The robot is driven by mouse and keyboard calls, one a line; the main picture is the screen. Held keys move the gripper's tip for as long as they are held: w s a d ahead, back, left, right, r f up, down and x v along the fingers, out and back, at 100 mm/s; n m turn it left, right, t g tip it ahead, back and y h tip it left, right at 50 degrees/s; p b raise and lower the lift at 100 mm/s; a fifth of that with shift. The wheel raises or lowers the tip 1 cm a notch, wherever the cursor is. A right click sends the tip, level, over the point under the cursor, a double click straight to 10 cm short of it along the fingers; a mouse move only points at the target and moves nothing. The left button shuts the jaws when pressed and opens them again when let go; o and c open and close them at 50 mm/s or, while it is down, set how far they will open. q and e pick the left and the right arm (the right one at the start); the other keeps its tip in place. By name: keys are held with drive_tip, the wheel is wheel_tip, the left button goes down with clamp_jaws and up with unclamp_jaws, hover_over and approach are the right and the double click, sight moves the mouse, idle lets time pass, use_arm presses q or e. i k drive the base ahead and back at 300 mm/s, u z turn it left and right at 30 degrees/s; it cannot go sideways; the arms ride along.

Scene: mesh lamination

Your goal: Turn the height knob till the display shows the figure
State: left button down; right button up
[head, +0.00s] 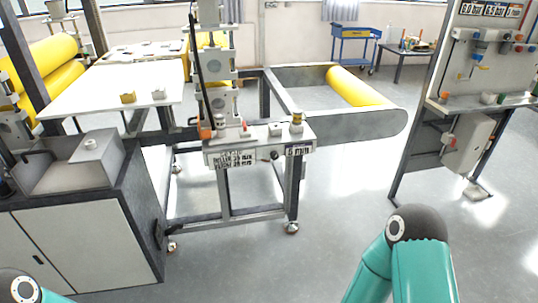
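The laminating machine's control box (260,143) stands in the middle of the head view. A small dark knob (274,155) sits on its front face, and I take it for the height knob. To its right is a small display plate (298,150) that seems to read "6 mm". To its left is a white label (235,158) with lines of small print that I cannot read surely. A yellow-topped button or knob (297,119) stands on top of the box. Neither gripper is in view; only teal arm parts show at the bottom.
A grey cabinet (85,235) stands at left, near the machine. A conveyor frame with a yellow roller (355,87) extends to the right. A panel stand (480,100) with gauges or displays is at far right. The floor (300,262) in front of the machine is clear.

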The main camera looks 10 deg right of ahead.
sight(274, 155)
drive_tip(key=i, duration=0.95)
drive_tip(key=z, duration=0.05)
